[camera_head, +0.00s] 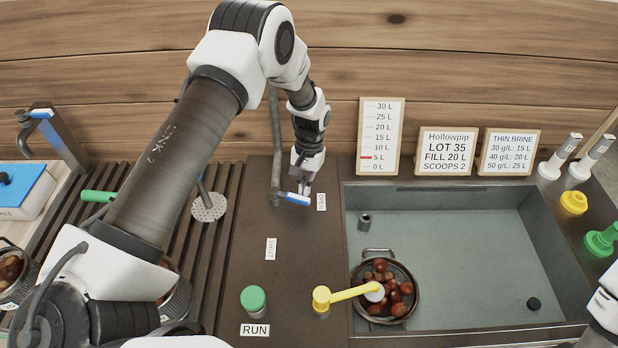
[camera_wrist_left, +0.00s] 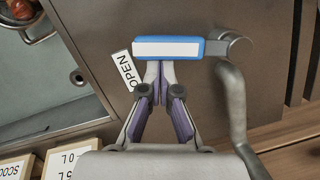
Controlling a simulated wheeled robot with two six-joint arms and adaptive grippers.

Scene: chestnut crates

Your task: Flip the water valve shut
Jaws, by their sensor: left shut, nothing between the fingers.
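The water valve has a blue lever (camera_head: 295,199) with a white strip, at the foot of a dark grey pipe (camera_head: 276,140). The lever points right, toward the OPEN label (camera_head: 321,202); the SHUT label (camera_head: 270,249) lies nearer on the dark counter. In the left wrist view the lever (camera_wrist_left: 168,48) reaches from its round pivot (camera_wrist_left: 234,45) to beside the OPEN label (camera_wrist_left: 124,70). My left gripper (camera_head: 303,188) is shut and empty, its fingertips right at the lever's far side; I cannot tell whether they touch. My right gripper is not in view.
A grey basin (camera_head: 455,240) on the right holds a basket of chestnuts (camera_head: 385,289). A yellow swing arm (camera_head: 345,294) reaches over the basket. A green RUN button (camera_head: 253,298) stands near the front. Signs and a level board (camera_head: 380,135) line the back. The counter around SHUT is clear.

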